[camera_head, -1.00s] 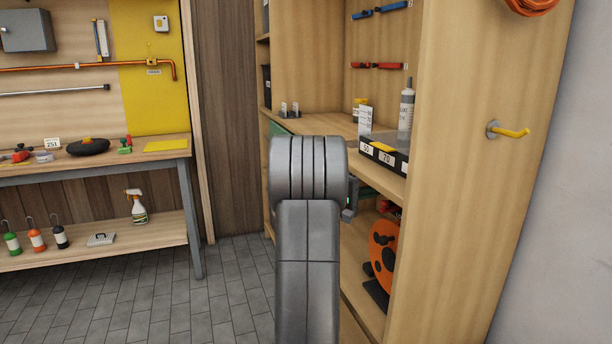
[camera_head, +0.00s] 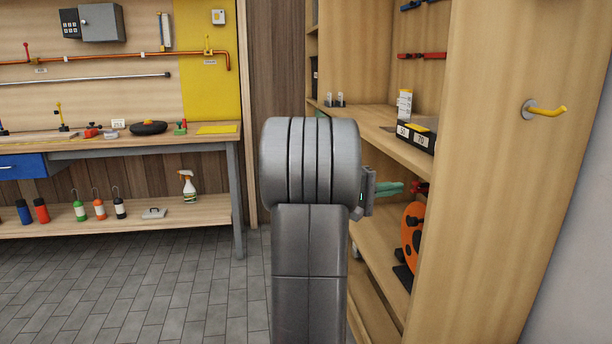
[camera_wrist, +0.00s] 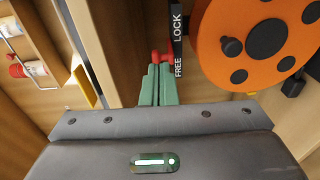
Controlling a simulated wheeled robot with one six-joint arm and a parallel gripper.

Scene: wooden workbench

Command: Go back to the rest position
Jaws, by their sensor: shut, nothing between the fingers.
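My gripper (camera_wrist: 160,72) shows in the wrist view as two green fingers lying side by side, shut and empty. In the head view the fingers (camera_head: 388,188) stick out to the right of my grey arm, in front of the lower bay of the wooden cabinet (camera_head: 490,190). A red part (camera_wrist: 160,57) appears just beyond the fingertips in the wrist view; I cannot tell whether they touch. My arm hides part of the cabinet.
An orange disc with black spots (camera_wrist: 262,38) is right of the fingers, beside a black FREE/LOCK strip (camera_wrist: 178,40). A yellow hook (camera_head: 548,110) juts from the cabinet side. A workbench (camera_head: 190,143) with tools stands left. The tiled floor (camera_head: 160,285) is clear.

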